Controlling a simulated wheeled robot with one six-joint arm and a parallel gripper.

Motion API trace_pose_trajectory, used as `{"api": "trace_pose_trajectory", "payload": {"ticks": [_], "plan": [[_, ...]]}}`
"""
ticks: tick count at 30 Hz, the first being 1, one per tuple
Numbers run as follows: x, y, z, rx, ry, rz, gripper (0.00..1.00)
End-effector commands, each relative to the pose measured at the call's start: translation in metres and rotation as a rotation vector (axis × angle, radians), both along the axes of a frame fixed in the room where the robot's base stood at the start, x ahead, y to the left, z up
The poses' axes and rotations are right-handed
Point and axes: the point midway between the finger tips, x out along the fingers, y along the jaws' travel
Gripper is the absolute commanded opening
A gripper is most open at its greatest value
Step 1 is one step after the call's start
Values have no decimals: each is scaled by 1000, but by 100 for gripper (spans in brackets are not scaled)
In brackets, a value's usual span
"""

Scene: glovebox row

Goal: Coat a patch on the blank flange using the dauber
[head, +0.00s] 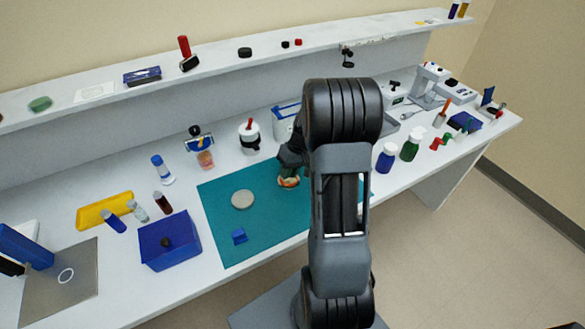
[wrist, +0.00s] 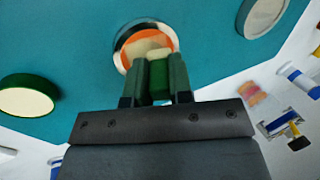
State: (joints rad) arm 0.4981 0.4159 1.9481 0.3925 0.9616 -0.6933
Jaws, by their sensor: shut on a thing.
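My gripper (wrist: 159,80) is shut on the dauber (wrist: 159,62), a small piece with a cream part and a green part between the fingers. It is over a round open container with orange inside (wrist: 130,48), on the teal mat; the head view also shows this container (head: 288,182). Whether the dauber touches the orange is hidden by the fingers. A plain pale grey disc (head: 242,199), which looks like the blank flange, lies flat on the mat left of my gripper. It also shows at the wrist view's upper right (wrist: 263,14). I see no orange on it.
A green-rimmed cream disc (wrist: 27,97) lies on the teal mat (head: 222,243). A blue box (head: 170,240) and several bottles stand to the left. My arm hides part of the bench.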

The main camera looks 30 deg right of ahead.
Motion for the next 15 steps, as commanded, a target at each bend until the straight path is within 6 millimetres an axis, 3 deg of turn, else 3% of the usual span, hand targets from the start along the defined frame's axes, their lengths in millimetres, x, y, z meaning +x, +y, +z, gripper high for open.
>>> {"api": "trace_pose_trajectory", "payload": {"ticks": [4,15], "plan": [[-3,6,2,2,3,-13,0],[-2,-27,0,0,1,-7,0]]}}
